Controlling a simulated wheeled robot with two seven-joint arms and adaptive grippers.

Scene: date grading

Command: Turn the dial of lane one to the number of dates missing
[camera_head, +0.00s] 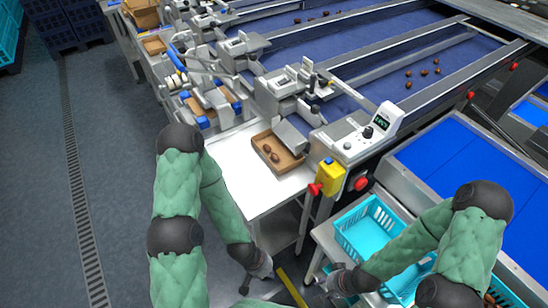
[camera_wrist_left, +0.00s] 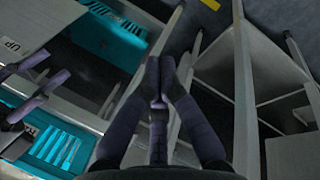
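A grey control box (camera_head: 352,147) stands at the near end of the closest lane, with a black dial (camera_head: 368,132) and a small lit display (camera_head: 382,121). Its setting is too small to read. A brown tray (camera_head: 292,165) on the white table holds a few dates (camera_head: 270,153); the exact fill is unclear. My left gripper (camera_head: 264,271) hangs low beside the table, away from the dial. In the left wrist view its fingers (camera_wrist_left: 160,72) are together and empty. My right gripper (camera_head: 328,283) is low near the turquoise crate; its fingers look spread and empty in the left wrist view (camera_wrist_left: 38,88).
The white table (camera_head: 240,178) lies left of the control box. A yellow box with a red button (camera_head: 330,177) sits at its corner. A turquoise crate (camera_head: 345,222) stands below. Several loose dates (camera_head: 423,72) lie on the blue belt. The floor at left is clear.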

